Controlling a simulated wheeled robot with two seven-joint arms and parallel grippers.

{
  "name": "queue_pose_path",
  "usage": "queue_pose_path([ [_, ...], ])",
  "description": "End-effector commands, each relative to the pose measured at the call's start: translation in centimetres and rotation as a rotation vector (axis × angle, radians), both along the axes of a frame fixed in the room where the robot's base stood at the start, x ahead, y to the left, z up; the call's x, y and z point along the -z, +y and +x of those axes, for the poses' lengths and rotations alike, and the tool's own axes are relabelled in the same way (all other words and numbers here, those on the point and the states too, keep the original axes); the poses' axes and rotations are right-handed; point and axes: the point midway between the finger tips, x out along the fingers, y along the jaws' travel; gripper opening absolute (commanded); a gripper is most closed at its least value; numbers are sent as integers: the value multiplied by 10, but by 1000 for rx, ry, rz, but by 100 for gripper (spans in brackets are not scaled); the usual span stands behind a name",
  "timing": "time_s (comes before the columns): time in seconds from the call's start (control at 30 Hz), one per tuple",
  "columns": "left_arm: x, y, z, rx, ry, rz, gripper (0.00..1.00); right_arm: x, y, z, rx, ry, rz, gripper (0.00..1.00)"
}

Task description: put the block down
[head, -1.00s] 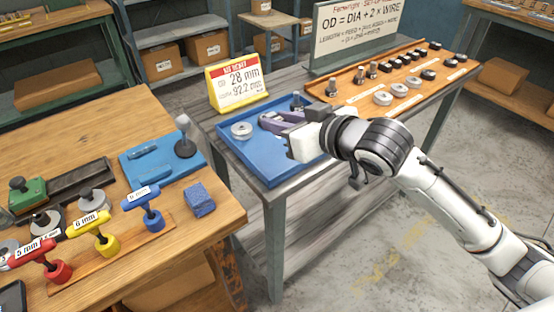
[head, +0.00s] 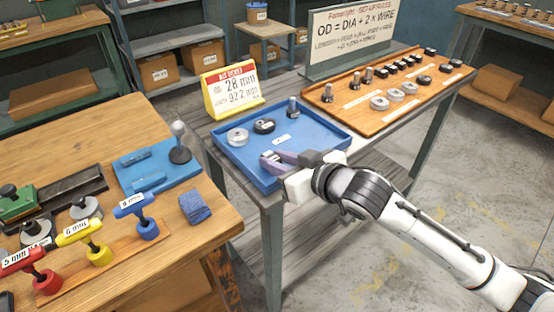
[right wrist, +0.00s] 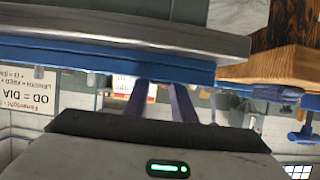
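My right gripper (head: 268,160), with purple fingers, reaches over the front part of the blue tray (head: 338,143). Whether the block touches the tray floor is hard to tell. In the right wrist view the two fingers (right wrist: 162,100) stand a small gap apart beyond the tray's edge (right wrist: 100,57), and the block cannot be made out. My left gripper is not in view.
An orange board (head: 345,97) with several pieces stands right. A blue cube (head: 195,207) lies on the left bench.

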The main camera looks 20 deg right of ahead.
Motion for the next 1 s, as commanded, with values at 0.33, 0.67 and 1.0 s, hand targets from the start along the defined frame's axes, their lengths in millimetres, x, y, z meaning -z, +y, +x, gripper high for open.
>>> queue_pose_path([
  [0.33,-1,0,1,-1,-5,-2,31,0,0,0,0,1,0,42],
  [0.67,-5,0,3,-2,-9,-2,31,-14,-10,-30,-2,3,-3,42],
  [1.0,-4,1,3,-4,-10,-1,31,-39,-33,-89,1,3,-3,42],
])
